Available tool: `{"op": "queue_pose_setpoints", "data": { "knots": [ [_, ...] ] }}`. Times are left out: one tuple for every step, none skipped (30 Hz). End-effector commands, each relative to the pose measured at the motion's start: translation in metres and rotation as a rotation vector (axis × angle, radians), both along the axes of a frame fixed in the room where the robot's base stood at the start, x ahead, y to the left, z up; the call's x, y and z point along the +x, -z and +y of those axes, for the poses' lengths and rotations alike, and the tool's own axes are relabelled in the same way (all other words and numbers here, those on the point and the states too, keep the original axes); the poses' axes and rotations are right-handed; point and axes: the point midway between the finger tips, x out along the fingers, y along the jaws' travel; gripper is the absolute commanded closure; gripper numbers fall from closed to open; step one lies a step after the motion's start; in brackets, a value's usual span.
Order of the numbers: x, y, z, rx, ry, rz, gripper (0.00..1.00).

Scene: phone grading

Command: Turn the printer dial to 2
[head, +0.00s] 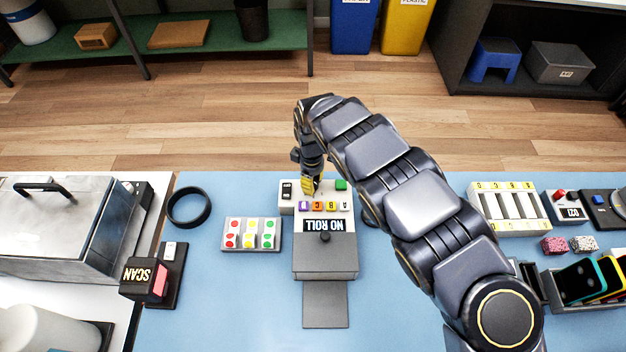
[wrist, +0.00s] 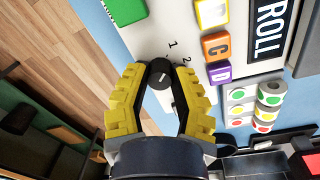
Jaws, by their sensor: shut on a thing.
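The printer (head: 325,268) stands in the middle of the blue table, its display (head: 324,225) reading NO ROLL. Its small black dial (wrist: 159,80) shows in the wrist view, with printed marks 1 and 2 beside it. A pale line is on the dial's face, but I cannot tell exactly which mark it points to. My gripper (head: 311,188) comes down at the back of the printer top; in the wrist view its yellow fingers (wrist: 160,72) are closed on the dial from both sides. In the head view the gripper hides the dial.
Lettered coloured buttons (wrist: 217,47) and a green button (head: 341,185) sit close to the dial. Left are a tray of coloured label rolls (head: 225,247), a black ring (head: 189,208) and a SCAN device (head: 146,279). Table before the printer's left side is clear.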

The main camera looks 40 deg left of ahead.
Motion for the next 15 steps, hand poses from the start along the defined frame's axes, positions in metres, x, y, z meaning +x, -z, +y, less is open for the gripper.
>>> {"op": "queue_pose_setpoints", "data": {
  "knots": [
    [-0.0006, 0.0011, 0.0000, 0.000, 0.002, 0.002, 1.00],
    [-0.0006, 0.0012, 0.0000, 0.001, 0.004, 0.002, 1.00],
    [-0.0007, 0.0012, 0.0001, 0.001, 0.009, 0.002, 1.00],
    [-0.0007, 0.0013, 0.0001, 0.000, 0.014, 0.002, 1.00],
    [-0.0008, 0.0013, 0.0001, 0.000, 0.021, 0.002, 1.00],
    [-0.0008, 0.0013, 0.0001, 0.000, 0.032, 0.002, 1.00],
    [-0.0008, 0.0014, 0.0002, 0.001, 0.041, 0.002, 1.00],
    [-0.0008, 0.0014, 0.0002, 0.000, 0.054, 0.002, 1.00],
    [-0.0008, 0.0015, 0.0002, 0.000, 0.072, 0.002, 1.00],
    [-0.0008, 0.0015, 0.0002, 0.000, 0.089, 0.002, 1.00],
    [-0.0008, 0.0015, 0.0002, 0.000, 0.106, 0.003, 1.00],
    [-0.0007, 0.0015, 0.0002, 0.000, 0.132, 0.003, 1.00],
    [-0.0007, 0.0016, 0.0002, 0.000, 0.154, 0.003, 1.00],
    [-0.0006, 0.0015, 0.0002, 0.001, 0.177, 0.003, 1.00],
    [-0.0006, 0.0016, 0.0002, 0.000, 0.209, 0.003, 1.00]
  ]
}}
